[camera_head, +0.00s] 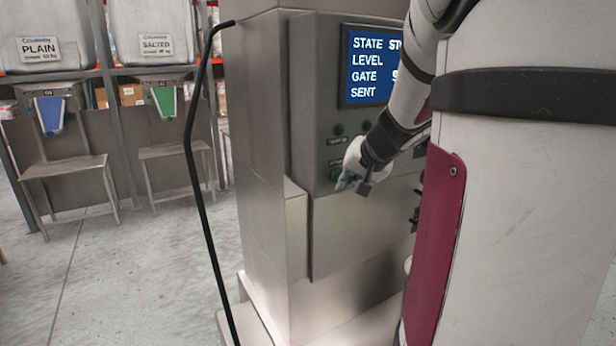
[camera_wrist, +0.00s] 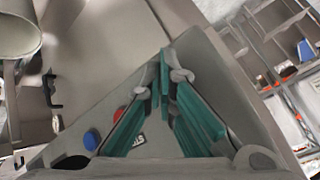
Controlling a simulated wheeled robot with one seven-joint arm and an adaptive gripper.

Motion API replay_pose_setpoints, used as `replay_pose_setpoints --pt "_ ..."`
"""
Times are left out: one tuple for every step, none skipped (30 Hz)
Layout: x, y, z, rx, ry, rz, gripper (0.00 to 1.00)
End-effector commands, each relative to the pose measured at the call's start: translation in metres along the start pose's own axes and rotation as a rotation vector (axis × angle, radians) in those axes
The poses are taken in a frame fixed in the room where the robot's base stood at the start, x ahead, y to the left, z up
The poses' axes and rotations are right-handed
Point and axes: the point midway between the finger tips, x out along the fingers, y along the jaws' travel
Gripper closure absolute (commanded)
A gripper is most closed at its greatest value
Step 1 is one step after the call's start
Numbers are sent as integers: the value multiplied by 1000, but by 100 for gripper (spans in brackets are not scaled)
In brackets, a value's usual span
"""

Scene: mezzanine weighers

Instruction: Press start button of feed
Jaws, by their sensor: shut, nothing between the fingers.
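The feed control panel (camera_head: 312,95) is a grey box on a steel cabinet, with a blue display (camera_head: 370,65) reading STATE, LEVEL, GATE and SENT. A green button (camera_head: 335,174) sits low on the panel, partly hidden by my gripper (camera_head: 346,184). My gripper is shut and empty, its tips close in front of the panel beside the green button; I cannot tell whether they touch it. In the wrist view my teal fingers (camera_wrist: 163,62) meet at the tips. A red button (camera_wrist: 118,114) and a blue button (camera_wrist: 92,139) lie to their left. A label beginning "ST" is partly covered by the fingers.
Small dark green lamps (camera_head: 338,130) sit below the display. Hoppers labelled PLAIN (camera_head: 40,48) and SALTED (camera_head: 157,44) stand behind at left, above metal stands. The floor between them and the cabinet is free.

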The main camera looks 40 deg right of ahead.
Motion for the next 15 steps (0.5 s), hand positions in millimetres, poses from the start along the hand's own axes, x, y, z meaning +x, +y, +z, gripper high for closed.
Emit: replay_pose_setpoints --pt "1 0 0 0 0 0 100" --pt "1 0 0 0 0 0 100" --pt "1 -1 -1 0 0 0 100" --pt "1 -1 -1 0 0 0 100" --pt "2 -1 -1 0 0 0 100" --pt "2 -1 -1 0 0 0 100" --pt "2 -1 -1 1 0 0 100" --pt "2 -1 -1 1 0 0 100" --pt "3 -2 -2 1 0 0 100" --pt "3 -2 -2 1 0 0 100" --pt "3 -2 -2 1 0 0 100" --pt "3 -2 -2 1 0 0 100" --pt "4 -2 -2 1 0 0 100" --pt "4 -2 -2 1 0 0 100" --pt "4 -3 -3 1 0 0 100"
